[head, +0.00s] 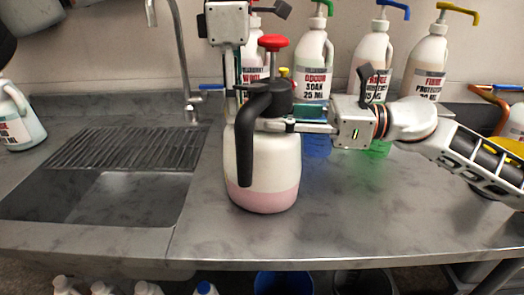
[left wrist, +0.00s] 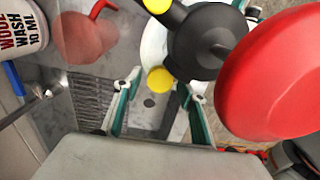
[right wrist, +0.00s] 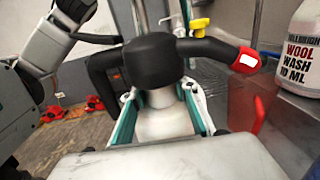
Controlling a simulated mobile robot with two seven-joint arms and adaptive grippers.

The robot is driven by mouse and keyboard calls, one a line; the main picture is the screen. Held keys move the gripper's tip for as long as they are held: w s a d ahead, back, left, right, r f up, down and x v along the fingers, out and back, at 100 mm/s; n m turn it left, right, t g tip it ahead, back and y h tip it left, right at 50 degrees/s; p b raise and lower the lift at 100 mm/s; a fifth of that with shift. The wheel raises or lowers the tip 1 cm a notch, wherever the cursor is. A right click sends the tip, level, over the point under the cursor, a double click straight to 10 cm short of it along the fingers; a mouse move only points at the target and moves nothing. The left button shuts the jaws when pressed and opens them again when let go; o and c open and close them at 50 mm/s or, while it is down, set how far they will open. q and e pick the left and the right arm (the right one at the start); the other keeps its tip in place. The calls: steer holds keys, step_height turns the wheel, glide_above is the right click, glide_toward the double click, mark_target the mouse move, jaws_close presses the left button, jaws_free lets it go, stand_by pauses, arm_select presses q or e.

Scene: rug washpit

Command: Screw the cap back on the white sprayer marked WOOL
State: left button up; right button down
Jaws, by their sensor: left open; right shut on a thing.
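The white sprayer (head: 262,165), pink near its base, stands upright on the counter in the head view; no label shows on it. Its black cap (head: 268,97), with a long black handle and a red knob (head: 273,42), sits over the neck; I cannot tell how tightly. My right gripper (head: 290,120) is shut on the pale neck (right wrist: 160,125), just under the black cap in the right wrist view (right wrist: 155,62). My left gripper (head: 236,90) points down beside the cap, open and empty. The left wrist view shows the red knob (left wrist: 275,80) close by, right of its fingers.
Several pump bottles (head: 430,65) stand along the back wall. A sink with a ribbed drainboard (head: 125,149) and a tall tap (head: 183,60) are at the left. A spray bottle (head: 20,118) stands at the far left. The front right counter (head: 400,215) is clear.

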arm_select(q)
steer(key=c, duration=1.2)
steer(key=shift+o, duration=0.2)
steer(key=m, duration=0.9)
steer(key=shift+m, duration=0.4)
steer(key=o, duration=1.2)
steer(key=shift+o, duration=0.2)
